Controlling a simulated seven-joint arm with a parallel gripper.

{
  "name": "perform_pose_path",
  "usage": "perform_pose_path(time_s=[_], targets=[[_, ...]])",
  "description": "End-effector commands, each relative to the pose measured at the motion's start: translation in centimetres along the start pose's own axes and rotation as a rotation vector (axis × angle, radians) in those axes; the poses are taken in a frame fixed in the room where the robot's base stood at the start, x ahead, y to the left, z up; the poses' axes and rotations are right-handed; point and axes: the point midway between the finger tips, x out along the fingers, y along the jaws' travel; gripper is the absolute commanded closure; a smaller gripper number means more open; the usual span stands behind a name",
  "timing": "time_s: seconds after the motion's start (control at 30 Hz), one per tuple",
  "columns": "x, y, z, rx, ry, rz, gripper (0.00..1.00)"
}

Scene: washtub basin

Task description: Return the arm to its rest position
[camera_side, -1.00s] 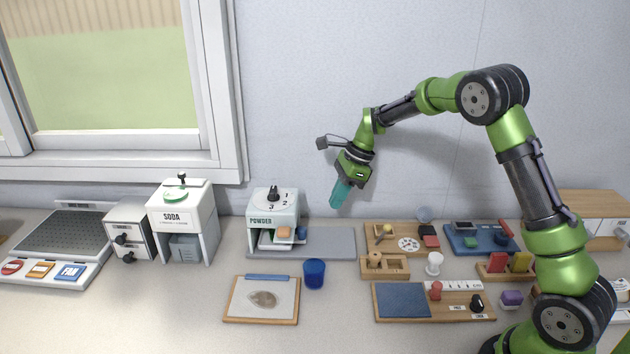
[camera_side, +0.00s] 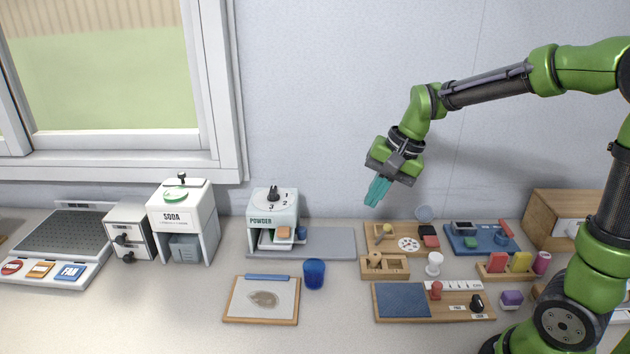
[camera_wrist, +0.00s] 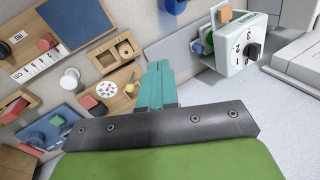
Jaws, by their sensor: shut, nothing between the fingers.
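My gripper (camera_side: 377,191) has teal fingers, shut and empty. In the side view it hangs tilted in the air, above and behind the wooden board with the white dotted disc (camera_side: 408,244), touching nothing. In the wrist view my gripper (camera_wrist: 156,68) shows its two teal fingers together with nothing between them. My green and black arm reaches in from the right side.
The POWDER dispenser (camera_side: 272,208), blue cup (camera_side: 314,273) and clipboard (camera_side: 262,299) stand left of my gripper. Below and right are the blue-padded board (camera_side: 402,300), white stand (camera_side: 434,263) and blue tray (camera_side: 463,242). A wooden box (camera_side: 562,220) is at right. The air around my gripper is clear.

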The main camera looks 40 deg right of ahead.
Motion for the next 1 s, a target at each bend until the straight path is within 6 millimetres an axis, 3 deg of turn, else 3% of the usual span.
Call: perform_pose_path(time_s=[0.03,0.2,0.4,0.63,1.0], targets=[[-1.2,0.6,1.8,-0.105,0.024,-0.021,1.00],[-3.9,3.0,6.6,-0.422,0.116,-0.070,1.00],[-5.6,5.3,10.3,-0.621,0.218,-0.122,1.00],[-7.2,5.5,11.6,-0.660,0.277,-0.176,1.00],[-7.3,5.4,11.7,-0.659,0.277,-0.180,1.00]])
